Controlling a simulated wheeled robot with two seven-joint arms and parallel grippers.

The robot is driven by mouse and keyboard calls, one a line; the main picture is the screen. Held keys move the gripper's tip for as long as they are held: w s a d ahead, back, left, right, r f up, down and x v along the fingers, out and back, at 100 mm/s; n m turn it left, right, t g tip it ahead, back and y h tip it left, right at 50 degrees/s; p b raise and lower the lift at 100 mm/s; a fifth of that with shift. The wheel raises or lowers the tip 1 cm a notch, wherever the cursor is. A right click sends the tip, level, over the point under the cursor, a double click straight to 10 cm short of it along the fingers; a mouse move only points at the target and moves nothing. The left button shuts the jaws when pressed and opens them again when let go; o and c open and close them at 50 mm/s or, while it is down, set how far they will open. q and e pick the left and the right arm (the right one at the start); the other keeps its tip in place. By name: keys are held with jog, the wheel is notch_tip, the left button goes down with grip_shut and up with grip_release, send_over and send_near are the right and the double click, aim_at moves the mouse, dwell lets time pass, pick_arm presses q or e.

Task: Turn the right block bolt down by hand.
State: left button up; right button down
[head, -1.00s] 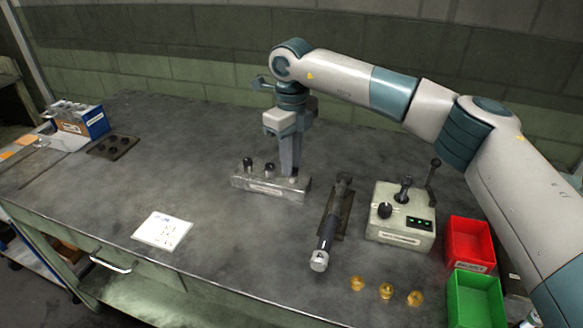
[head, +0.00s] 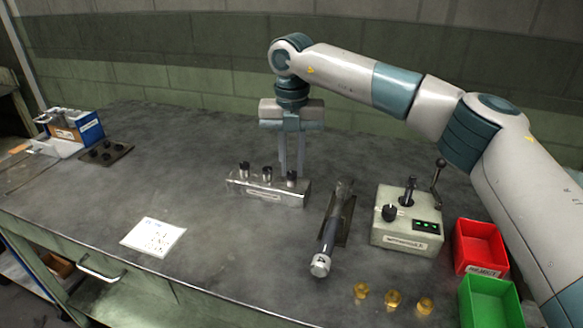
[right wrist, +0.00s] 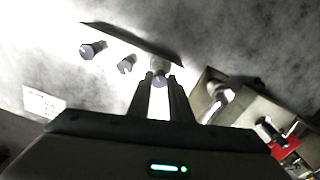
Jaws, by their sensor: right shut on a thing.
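The metal block (head: 262,191) stands on the bench with three dark-topped bolts in a row. The left bolt (head: 244,169), middle bolt (head: 267,173) and right bolt (head: 291,179) are upright; the left one looks tallest in the head view. My right gripper (head: 291,172) points down over the block's right end, its two fingers on either side of the right bolt's head, shut on it. The right wrist view shows the right bolt (right wrist: 159,79) between the fingertips, with the other two bolts free. The bolt's lower shank is hidden. My left gripper is not in view.
Right of the block lie a dark cylindrical tool (head: 328,240), a control box (head: 407,220) with levers, a red bin (head: 480,246) and a green bin (head: 490,303). Several brass pieces (head: 392,298) lie in front. A paper sheet (head: 153,237) lies left; the bench between is clear.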

aim_at(292, 172)
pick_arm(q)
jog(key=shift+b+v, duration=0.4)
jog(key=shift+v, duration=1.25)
pick_arm(e)
jog(key=shift+w+d+r+m, duration=0.1)
jog(key=shift+r+m, duration=0.15)
jog(key=shift+m, duration=1.05)
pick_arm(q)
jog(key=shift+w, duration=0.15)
pick_arm(e)
jog(key=c, duration=1.6)
grip_release()
jog(key=shift+f, duration=0.1)
